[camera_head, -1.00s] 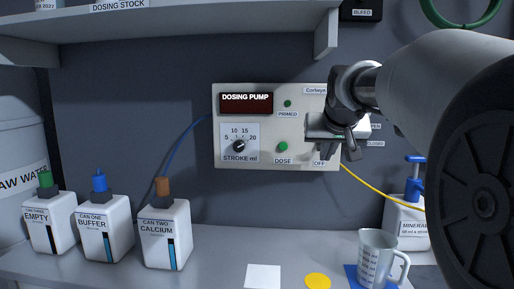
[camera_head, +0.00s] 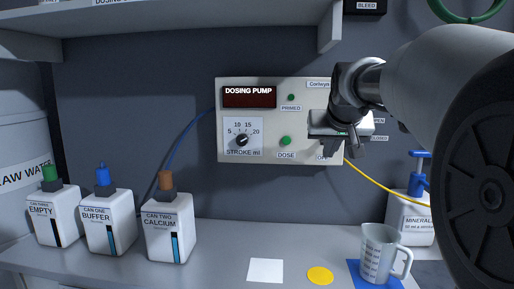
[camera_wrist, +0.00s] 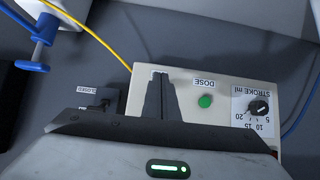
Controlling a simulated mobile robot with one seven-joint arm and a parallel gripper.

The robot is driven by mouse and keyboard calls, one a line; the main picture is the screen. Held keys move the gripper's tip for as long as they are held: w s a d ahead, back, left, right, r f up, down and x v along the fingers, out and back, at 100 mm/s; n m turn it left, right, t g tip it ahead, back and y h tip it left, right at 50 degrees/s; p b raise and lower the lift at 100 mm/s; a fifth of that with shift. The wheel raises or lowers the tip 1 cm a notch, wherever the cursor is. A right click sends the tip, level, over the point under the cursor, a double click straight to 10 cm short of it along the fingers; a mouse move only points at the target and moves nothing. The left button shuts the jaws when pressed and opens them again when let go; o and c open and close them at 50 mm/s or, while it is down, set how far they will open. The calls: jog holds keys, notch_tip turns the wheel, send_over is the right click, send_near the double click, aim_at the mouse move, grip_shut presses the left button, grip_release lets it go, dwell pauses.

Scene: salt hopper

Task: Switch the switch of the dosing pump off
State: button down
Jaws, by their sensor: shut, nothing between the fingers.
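The dosing pump (camera_head: 270,125) is a cream panel on the back wall with a dark display, a stroke dial (camera_head: 242,140) and a green dose button (camera_head: 286,141). My gripper (camera_head: 354,150) is in front of the panel's lower right part, its fingers shut and empty. An "OFF" label (camera_head: 322,157) shows partly beside it; the switch itself is hidden behind my gripper. In the wrist view my closed fingers (camera_wrist: 160,97) lie over the panel (camera_wrist: 185,80), beside the dose button (camera_wrist: 205,101). I cannot tell whether they touch anything.
A yellow tube (camera_head: 385,185) leaves the panel at the right, a blue tube (camera_head: 191,133) at the left. Several labelled cans, including the calcium can (camera_head: 168,250), stand on the bench. A measuring jug (camera_head: 378,255) and mineral bottle (camera_head: 408,228) stand at the right. A shelf (camera_head: 180,18) overhangs.

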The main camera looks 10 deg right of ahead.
jog(key=shift+r, duration=0.1)
dwell(0.5)
jog(key=shift+r+p, duration=0.7)
jog(key=shift+r, duration=0.05)
